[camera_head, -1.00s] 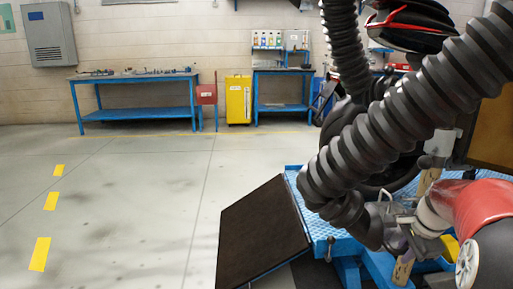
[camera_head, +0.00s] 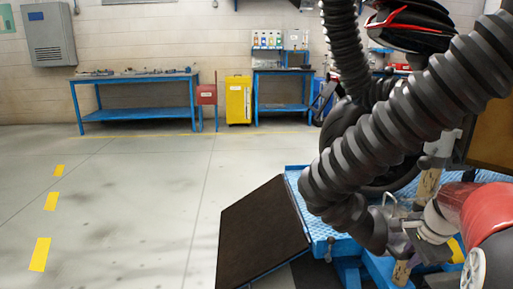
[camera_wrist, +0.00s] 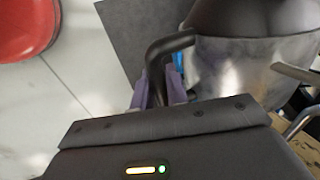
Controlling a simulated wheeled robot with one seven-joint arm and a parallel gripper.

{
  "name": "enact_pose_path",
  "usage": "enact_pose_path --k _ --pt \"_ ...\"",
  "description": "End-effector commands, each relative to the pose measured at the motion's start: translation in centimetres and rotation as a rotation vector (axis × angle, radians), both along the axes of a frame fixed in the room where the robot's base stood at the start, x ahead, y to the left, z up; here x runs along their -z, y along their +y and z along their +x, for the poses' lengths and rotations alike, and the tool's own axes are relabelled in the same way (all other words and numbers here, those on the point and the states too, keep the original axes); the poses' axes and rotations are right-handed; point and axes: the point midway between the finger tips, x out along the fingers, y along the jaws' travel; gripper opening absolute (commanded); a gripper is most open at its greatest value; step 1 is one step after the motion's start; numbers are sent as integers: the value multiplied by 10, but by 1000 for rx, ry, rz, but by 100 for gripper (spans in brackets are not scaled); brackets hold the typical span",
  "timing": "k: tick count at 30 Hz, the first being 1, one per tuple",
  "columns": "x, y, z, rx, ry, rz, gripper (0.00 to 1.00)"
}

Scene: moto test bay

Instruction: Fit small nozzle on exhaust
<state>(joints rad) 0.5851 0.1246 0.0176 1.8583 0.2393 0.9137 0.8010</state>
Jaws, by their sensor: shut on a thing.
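The small nozzle shows in the wrist view as a dull metal cup (camera_wrist: 235,62) with a dark top and a bent black handle. My gripper (camera_wrist: 160,82), with purple fingertips, is shut on that handle at the cup's left side. In the head view my gripper (camera_head: 398,238) is at the lower right, close to the dark lower end of a thick black corrugated hose (camera_head: 365,150). The motorcycle (camera_head: 415,18) stands behind the hose, mostly covered by it. I cannot make out the exhaust's opening in either view.
The motorcycle is on a blue lift table (camera_head: 320,225) with a dark ramp (camera_head: 262,238) sloping to the floor. Blue workbenches (camera_head: 135,75) and a yellow cabinet (camera_head: 238,100) line the far wall. The floor at left is clear.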

Motion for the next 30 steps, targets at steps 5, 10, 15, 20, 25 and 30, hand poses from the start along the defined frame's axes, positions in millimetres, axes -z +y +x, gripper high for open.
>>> enact_pose_path --k 5,10,15,20,25,30 --pt "-4 -1 -9 3 -2 -1 0" --pt "-6 -2 -16 1 -2 -2 0" --pt "-9 -2 -24 2 -3 -1 0" --pt "-11 -3 -32 2 -3 -2 0" --pt "-13 -4 -40 3 -3 -1 0" --pt "-16 -4 -48 1 -3 0 0"
